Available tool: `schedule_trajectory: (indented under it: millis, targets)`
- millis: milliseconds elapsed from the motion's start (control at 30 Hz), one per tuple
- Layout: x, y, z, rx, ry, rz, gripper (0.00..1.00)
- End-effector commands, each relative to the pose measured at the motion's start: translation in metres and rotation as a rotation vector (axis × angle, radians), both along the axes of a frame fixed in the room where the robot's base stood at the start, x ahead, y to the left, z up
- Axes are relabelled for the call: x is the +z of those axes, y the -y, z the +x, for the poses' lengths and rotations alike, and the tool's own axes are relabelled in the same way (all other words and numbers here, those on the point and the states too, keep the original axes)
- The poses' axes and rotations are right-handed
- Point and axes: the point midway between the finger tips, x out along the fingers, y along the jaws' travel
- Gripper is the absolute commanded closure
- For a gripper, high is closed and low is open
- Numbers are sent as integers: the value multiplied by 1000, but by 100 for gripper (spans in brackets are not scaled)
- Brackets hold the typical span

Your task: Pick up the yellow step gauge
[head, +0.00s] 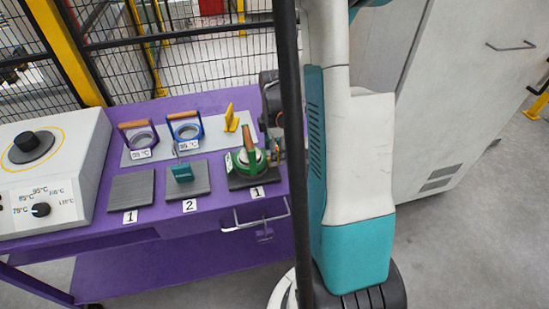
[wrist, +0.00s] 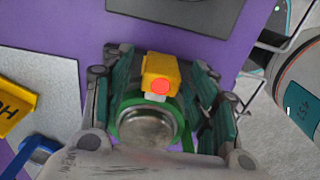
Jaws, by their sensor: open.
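The yellow step gauge (head: 231,119) stands on the grey board (head: 212,136) at the back of the purple table. In the wrist view a yellow piece with dark lettering (wrist: 14,105), which looks like the gauge, lies at the left edge, outside my fingers. My gripper (wrist: 160,70) is open, with teal pads on both sides. Between and below the pads show a yellow block with a red spot (wrist: 160,75) and a green ring with a silver disc (wrist: 148,125). I cannot tell whether the block belongs to the ring. In the head view, a dark pole partly hides my gripper.
A green-framed tool (head: 249,159) sits on the right dark pad (head: 240,183). Blue-framed (head: 185,127) and purple-framed (head: 139,136) ring tools stand left of the gauge. A teal block (head: 182,173) is on the middle pad. A heater box (head: 55,165) fills the left end.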

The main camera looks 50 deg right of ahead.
Motion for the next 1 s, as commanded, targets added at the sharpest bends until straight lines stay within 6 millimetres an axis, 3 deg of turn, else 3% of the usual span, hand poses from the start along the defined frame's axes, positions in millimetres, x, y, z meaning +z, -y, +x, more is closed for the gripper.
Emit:
schedule_trajectory:
  millis: [100, 367, 500, 600, 1000]
  targets:
    - [-19, 0, 0, 0, 0, 0, 47]
    - [-20, 0, 0, 0, 0, 0, 47]
    - [-20, 0, 0, 0, 0, 0, 78]
    - [-20, 0, 0, 0, 0, 0, 97]
    - [-16, 0, 0, 0, 0, 0, 97]
